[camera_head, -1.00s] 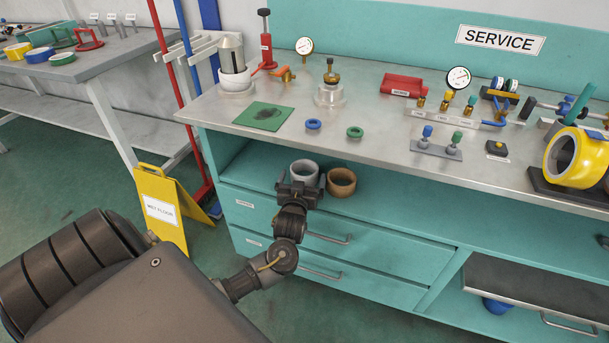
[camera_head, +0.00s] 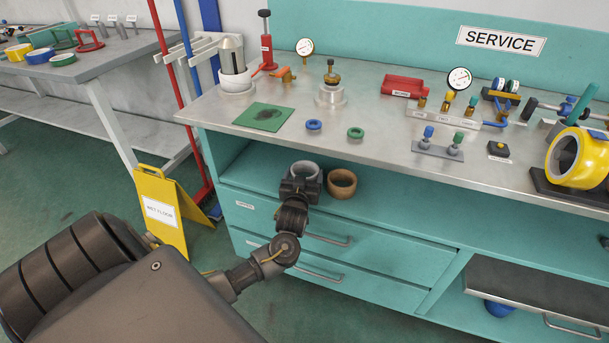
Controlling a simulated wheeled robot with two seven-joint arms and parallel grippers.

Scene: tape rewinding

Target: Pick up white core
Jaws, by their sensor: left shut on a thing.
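The white core (camera_head: 309,166) is a pale grey-white ring on the shelf below the bench top. My left gripper (camera_head: 301,183) is at its near side and is shut on it; the fingers cover its lower front. A brown core (camera_head: 342,183) stands just to the right, close beside the white one. My right gripper is not in view.
The bench top (camera_head: 385,137) overhangs the shelf from above. Teal drawers (camera_head: 330,235) with bar handles lie below it. A yellow wet-floor sign (camera_head: 160,210) stands at the left. The shelf is free to the right of the brown core.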

